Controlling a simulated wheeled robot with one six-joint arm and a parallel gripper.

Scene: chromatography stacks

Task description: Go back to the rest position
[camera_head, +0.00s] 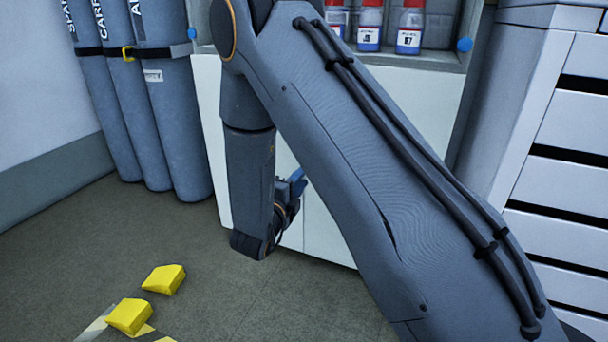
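My arm reaches from the lower right up to the top middle of the head view, then bends down to my wrist. The wrist hangs in front of the white cabinet (318,230). A small blue part at the wrist shows at my gripper (296,184), mostly hidden behind the wrist. I cannot see its fingertips or whether it holds anything.
Grey gas cylinders (172,120) stand strapped at the left wall. Bottles with red caps (370,25) stand on a shelf above the cabinet. A drawer unit (560,130) is at the right. Yellow blocks (164,279) lie on the otherwise open floor at the lower left.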

